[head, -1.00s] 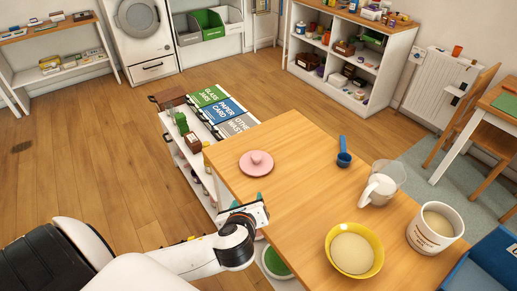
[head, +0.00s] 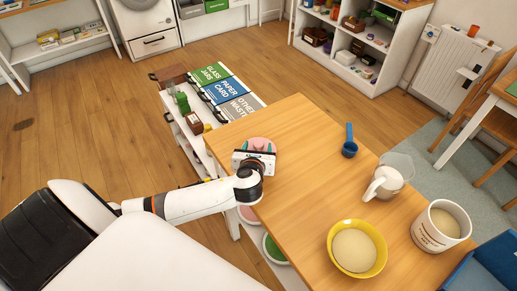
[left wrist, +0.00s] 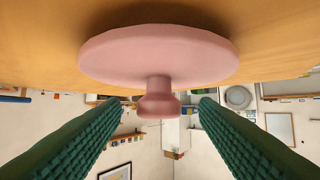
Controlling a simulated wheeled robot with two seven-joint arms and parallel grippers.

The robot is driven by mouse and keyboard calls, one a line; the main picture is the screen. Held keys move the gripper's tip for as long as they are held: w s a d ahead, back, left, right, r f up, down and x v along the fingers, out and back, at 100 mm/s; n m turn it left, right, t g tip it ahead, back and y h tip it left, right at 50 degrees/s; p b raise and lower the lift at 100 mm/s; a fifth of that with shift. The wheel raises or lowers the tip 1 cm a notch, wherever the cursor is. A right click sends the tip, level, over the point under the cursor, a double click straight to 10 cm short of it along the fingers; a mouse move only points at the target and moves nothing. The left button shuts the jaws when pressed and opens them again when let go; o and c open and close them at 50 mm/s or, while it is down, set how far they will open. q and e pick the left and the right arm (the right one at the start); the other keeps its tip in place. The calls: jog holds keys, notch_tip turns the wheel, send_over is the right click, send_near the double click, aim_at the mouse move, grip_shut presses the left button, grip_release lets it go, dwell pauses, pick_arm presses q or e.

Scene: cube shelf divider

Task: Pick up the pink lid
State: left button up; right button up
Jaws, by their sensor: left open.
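The pink lid (head: 262,144) lies flat on the wooden table near its left edge in the head view, partly hidden behind my left gripper (head: 254,163). In the left wrist view the lid (left wrist: 158,55) shows as a round disc with a knob (left wrist: 158,103) in its middle. The two green ridged fingers of my left gripper (left wrist: 158,115) stand apart, one on each side of the knob. My right gripper is out of view.
On the wooden table (head: 290,185) stand a blue scoop (head: 349,149), a clear measuring jug (head: 390,176), a yellow bowl (head: 382,254) and a white tub (head: 440,227). A blue box (head: 492,262) is at the lower right. A low shelf with labelled bins (head: 228,88) stands left of the table.

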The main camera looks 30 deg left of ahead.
aim_at(258, 147)
pick_arm(q)
jog(key=shift+x, duration=1.55)
jog(key=shift+s+d, duration=0.1)
jog(key=c, duration=0.3)
grip_shut()
